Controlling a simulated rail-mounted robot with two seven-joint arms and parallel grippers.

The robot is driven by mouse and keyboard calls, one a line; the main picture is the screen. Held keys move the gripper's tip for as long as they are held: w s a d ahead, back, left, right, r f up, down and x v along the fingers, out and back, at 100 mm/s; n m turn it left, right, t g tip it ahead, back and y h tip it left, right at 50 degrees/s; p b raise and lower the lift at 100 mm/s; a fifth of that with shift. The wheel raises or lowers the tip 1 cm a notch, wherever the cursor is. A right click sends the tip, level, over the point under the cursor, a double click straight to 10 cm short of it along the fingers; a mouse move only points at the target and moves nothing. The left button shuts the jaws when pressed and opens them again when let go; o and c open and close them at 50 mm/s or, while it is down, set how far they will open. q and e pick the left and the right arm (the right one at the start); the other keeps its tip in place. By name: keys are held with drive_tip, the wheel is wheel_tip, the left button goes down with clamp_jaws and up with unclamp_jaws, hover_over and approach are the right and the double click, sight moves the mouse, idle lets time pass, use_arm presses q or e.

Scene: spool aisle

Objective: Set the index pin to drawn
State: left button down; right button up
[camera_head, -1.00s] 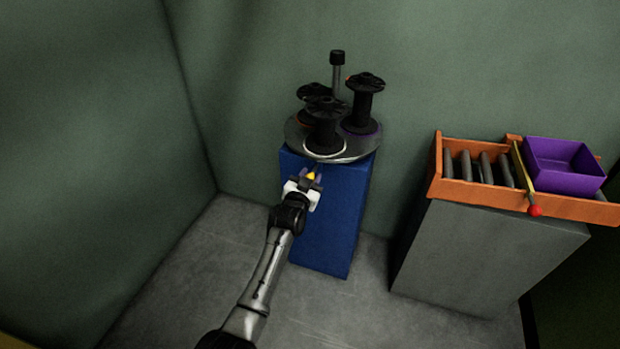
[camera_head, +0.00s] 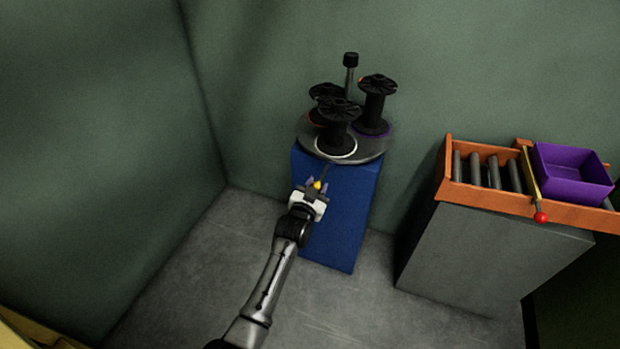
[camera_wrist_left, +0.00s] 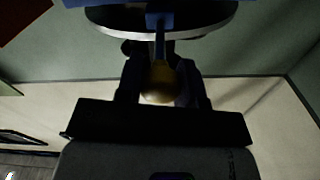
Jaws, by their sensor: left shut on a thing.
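The index pin has a yellow knob (camera_head: 317,185) on a thin rod, below the front rim of the round turntable (camera_head: 306,146). My left gripper (camera_head: 316,187) is shut on the knob, in front of the blue pedestal (camera_head: 345,215). In the left wrist view the knob (camera_wrist_left: 160,84) sits between the two fingers. Its rod (camera_wrist_left: 160,45) runs from the knob to a blue part under the turntable's edge (camera_wrist_left: 215,25). A length of rod shows between knob and pedestal. My right gripper is not in view.
Several black spools (camera_head: 375,103) stand on the turntable around a post with a black cap (camera_head: 350,59). To the right, a grey stand (camera_head: 480,255) bears an orange roller tray (camera_head: 490,197) with a purple bin (camera_head: 570,175) and a red-knobbed yellow bar (camera_head: 532,180). Floor left of the pedestal is clear.

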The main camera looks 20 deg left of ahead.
use_arm(q)
drive_tip(key=shift+r, duration=0.1)
drive_tip(key=c, duration=1.1)
unclamp_jaws()
drive_tip(key=o, duration=0.4)
drive_tip(key=shift+s, duration=0.2)
drive_tip(key=shift+c, duration=0.2)
drive_tip(key=shift+w, duration=0.1)
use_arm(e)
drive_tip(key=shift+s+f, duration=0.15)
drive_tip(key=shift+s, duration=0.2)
use_arm(q)
drive_tip(key=shift+s+p, duration=0.3)
drive_tip(key=shift+s, duration=0.05)
drive_tip(key=s+a+p, duration=0.1)
drive_tip(key=s+p, duration=0.4)
drive_tip(key=s, duration=0.8)
drive_tip(key=shift+p, duration=0.4)
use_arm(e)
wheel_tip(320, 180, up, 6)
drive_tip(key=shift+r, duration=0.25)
